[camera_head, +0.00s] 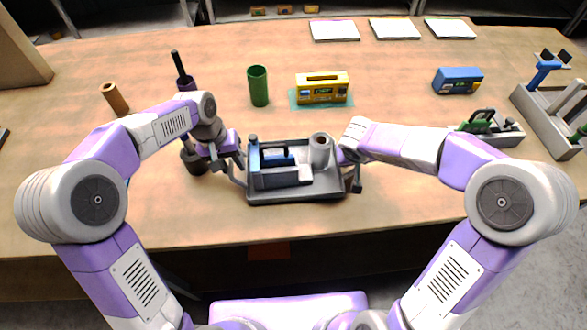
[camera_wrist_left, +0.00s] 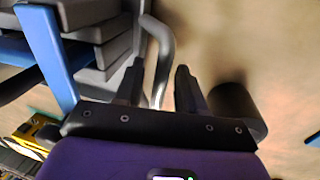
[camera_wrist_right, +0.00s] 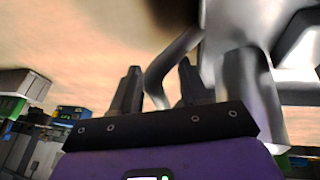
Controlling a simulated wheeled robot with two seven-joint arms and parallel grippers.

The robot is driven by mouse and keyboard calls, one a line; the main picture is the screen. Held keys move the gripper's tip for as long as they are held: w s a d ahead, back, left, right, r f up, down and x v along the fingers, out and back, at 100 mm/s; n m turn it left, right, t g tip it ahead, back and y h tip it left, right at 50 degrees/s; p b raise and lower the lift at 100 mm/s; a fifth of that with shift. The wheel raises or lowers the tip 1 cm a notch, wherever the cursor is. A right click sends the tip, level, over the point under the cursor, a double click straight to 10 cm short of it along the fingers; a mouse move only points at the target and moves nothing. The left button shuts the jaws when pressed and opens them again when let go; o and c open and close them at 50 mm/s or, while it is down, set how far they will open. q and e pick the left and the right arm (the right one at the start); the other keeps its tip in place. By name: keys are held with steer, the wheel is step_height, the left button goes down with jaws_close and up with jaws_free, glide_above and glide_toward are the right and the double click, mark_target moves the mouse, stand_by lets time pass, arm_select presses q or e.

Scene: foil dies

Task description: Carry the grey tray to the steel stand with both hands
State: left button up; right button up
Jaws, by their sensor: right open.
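The grey tray (camera_head: 295,197) sits on the wooden table in front of me. It holds grey blocks, a blue-and-black part and a grey cylinder. My left gripper (camera_head: 238,167) is at its left end; in the left wrist view its fingers (camera_wrist_left: 158,85) are apart, with the tray's curved grey handle (camera_wrist_left: 163,45) between them. My right gripper (camera_head: 352,174) is at the right end; in the right wrist view its fingers (camera_wrist_right: 158,85) are open, with a curved grey handle (camera_wrist_right: 172,60) between them. I cannot tell for sure which thing is the steel stand.
A grey fixture with blue parts (camera_head: 550,112) stands at the far right, with a smaller grey holder (camera_head: 507,135) beside it. A green cup (camera_head: 258,86), a yellow box (camera_head: 322,87), a blue box (camera_head: 457,80) and a brown cylinder (camera_head: 115,98) stand behind the tray.

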arm_select(q)
steer(key=shift+c, duration=0.4)
arm_select(e)
steer(key=shift+c, duration=0.3)
arm_select(q)
jaws_close()
arm_select(e)
jaws_close()
arm_select(q)
steer(key=shift+r, duration=0.2)
arm_select(e)
steer(key=shift+w+r, duration=0.1)
steer(key=shift+r, duration=0.05)
